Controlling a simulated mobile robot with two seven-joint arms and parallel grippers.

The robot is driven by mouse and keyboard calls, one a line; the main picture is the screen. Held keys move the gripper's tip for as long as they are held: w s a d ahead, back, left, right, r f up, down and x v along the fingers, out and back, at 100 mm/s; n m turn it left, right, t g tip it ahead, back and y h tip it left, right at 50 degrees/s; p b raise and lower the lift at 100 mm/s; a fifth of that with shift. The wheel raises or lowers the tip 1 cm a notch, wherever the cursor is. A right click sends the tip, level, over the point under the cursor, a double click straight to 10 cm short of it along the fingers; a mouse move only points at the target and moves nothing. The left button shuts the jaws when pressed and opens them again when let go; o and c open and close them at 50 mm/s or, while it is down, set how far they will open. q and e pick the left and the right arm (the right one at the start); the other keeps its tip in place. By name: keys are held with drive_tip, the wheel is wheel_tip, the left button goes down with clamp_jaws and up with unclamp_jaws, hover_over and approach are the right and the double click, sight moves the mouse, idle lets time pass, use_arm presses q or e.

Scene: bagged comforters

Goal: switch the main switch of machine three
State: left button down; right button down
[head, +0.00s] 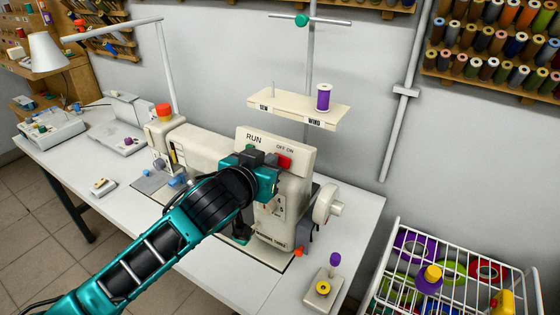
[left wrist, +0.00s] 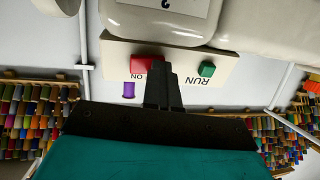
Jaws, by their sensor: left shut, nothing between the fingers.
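The sewing machine (head: 292,190) stands on the white table, with a label partly readable as "…THREE" low on its front. Its upper panel (head: 299,148) carries the words RUN and OFF ON. A red switch (head: 284,161) sits under OFF ON; it also shows in the left wrist view (left wrist: 146,62). A green button (left wrist: 206,69) sits by RUN. My left gripper (head: 256,156) is shut and empty, its fingertips (left wrist: 161,66) in front of the panel, close beside the red switch. I cannot tell whether they touch it. My right gripper is not in view.
A shelf with a purple spool (head: 323,97) stands above the machine. The handwheel (head: 327,204) juts out at its right. A white wire rack (head: 378,262) with coloured spools stands at lower right. The table front (head: 210,262) has some free room.

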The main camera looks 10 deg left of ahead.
use_arm(q)
drive_tip(key=shift+r, duration=0.2)
idle(0.4)
drive_tip(key=shift+v, duration=2.25)
drive_tip(key=shift+s+f, duration=0.1)
drive_tip(key=shift+f, duration=0.05)
